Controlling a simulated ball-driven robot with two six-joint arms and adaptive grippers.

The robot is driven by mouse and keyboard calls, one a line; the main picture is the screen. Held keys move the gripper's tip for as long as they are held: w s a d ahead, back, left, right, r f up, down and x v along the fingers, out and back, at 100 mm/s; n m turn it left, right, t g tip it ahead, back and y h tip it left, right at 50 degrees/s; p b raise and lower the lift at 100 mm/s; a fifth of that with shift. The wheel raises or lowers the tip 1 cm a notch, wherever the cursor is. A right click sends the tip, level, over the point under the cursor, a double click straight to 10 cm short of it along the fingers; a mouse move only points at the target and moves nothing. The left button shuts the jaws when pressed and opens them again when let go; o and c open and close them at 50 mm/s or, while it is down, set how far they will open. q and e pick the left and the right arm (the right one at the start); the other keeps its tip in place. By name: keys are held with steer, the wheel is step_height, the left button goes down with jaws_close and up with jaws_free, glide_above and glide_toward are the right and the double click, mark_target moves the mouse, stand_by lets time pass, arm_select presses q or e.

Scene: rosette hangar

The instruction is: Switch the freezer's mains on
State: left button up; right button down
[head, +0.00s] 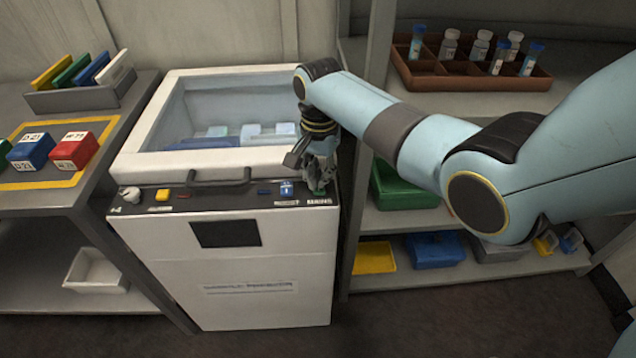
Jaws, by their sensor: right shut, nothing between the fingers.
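The white chest freezer (270,285) stands in the middle of the head view with a glass-like lid on top. Its dark control strip (225,200) runs along the front top edge. It carries a white knob, a yellow button, a small red mark, a dark blue piece and a blue switch (287,189). The word MAINS is printed at the strip's right end. My right gripper (318,188) is shut and empty, pointing down just over the MAINS label. It hides most of the mains control; a bit of green shows by the fingertips. I cannot tell whether they touch. My left gripper is out of view.
A dark handle (218,178) arches up from the freezer's front. A grey shelf (55,205) with red and blue boxes stands close on the left. A rack on the right holds a brown vial tray (470,77) and coloured bins. My right arm crosses before this rack.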

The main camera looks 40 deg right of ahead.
mark_target(319, 189)
steer(key=shift+s+f+b, duration=0.1)
steer(key=shift+f+b, duration=0.5)
steer(key=shift+f, duration=0.45)
stand_by(0.4)
steer(key=shift+r+p, duration=0.9)
steer(key=shift+p, duration=0.1)
step_height(319, 189, up, 5)
steer(key=p, duration=0.6)
steer(key=shift+r, duration=0.2)
steer(key=shift+f, duration=0.1)
